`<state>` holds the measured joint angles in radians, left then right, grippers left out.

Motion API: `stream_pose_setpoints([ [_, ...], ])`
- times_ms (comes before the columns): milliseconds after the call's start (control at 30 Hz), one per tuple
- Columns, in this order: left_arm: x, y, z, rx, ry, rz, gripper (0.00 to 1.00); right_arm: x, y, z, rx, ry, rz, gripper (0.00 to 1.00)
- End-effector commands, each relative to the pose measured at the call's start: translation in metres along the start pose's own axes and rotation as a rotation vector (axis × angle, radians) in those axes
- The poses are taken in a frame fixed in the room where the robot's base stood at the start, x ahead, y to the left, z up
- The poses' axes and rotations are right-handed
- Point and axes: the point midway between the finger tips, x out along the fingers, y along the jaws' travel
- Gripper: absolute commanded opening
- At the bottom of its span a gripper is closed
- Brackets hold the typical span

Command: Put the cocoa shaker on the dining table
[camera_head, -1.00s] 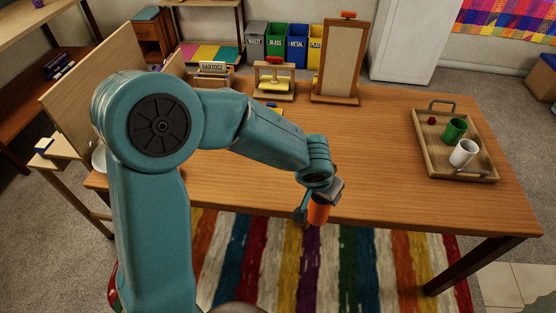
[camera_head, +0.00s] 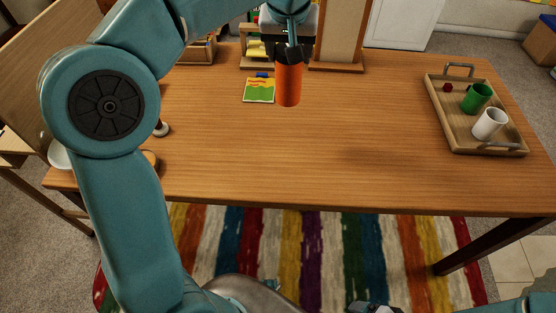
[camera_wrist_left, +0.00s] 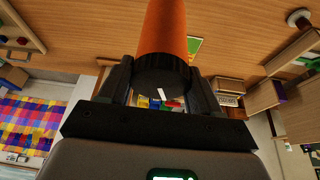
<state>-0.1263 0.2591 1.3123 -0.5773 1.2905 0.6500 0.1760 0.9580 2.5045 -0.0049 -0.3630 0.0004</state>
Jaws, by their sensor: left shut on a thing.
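The cocoa shaker (camera_head: 289,86) is an orange cylinder with a dark cap, held upright in the head view. My left gripper (camera_head: 290,54) is shut on its capped top end. In the left wrist view the shaker (camera_wrist_left: 163,32) lies between the two dark fingers of my gripper (camera_wrist_left: 160,82). The dining table (camera_head: 250,160) is the wide wooden table below it. The shaker appears over the table's middle to back part; its exact height above the top is hard to tell. A dark piece at the bottom edge may be my right gripper (camera_head: 375,307), mostly cut off.
A wooden tray (camera_head: 455,123) with a green mug (camera_head: 476,98), a white mug (camera_head: 490,123) and a small red cube stands at right. A colourful card (camera_head: 258,92) lies just left of the shaker. Wooden stands line the back edge. The table's middle and front are clear.

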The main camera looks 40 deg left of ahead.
Motion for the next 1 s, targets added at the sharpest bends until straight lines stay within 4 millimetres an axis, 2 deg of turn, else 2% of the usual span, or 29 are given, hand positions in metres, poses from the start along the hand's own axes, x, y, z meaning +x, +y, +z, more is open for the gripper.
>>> stream_pose_setpoints([
  [33,-0.005,-0.004,0.003,-0.021,0.006,-0.004,0.11,0.015,0.005,0.000,0.000,0.000,0.000,0.95],
  [133,-0.023,-0.013,0.005,-0.047,0.003,-0.018,0.11,0.022,0.008,-0.001,0.000,0.000,0.000,0.95],
  [233,-0.020,-0.017,0.012,-0.055,-0.001,-0.026,0.11,0.029,0.011,-0.001,0.000,0.000,0.000,0.95],
  [600,0.077,-0.020,0.052,-0.054,-0.004,-0.028,0.11,0.064,0.023,-0.001,0.000,0.000,0.000,0.95],
  [700,0.097,-0.021,0.059,-0.055,-0.003,-0.029,0.11,0.069,0.025,-0.002,0.000,0.000,0.000,0.95],
  [1000,0.124,-0.021,0.068,-0.055,-0.002,-0.027,0.11,0.076,0.027,-0.002,0.000,0.000,0.000,0.95],
])
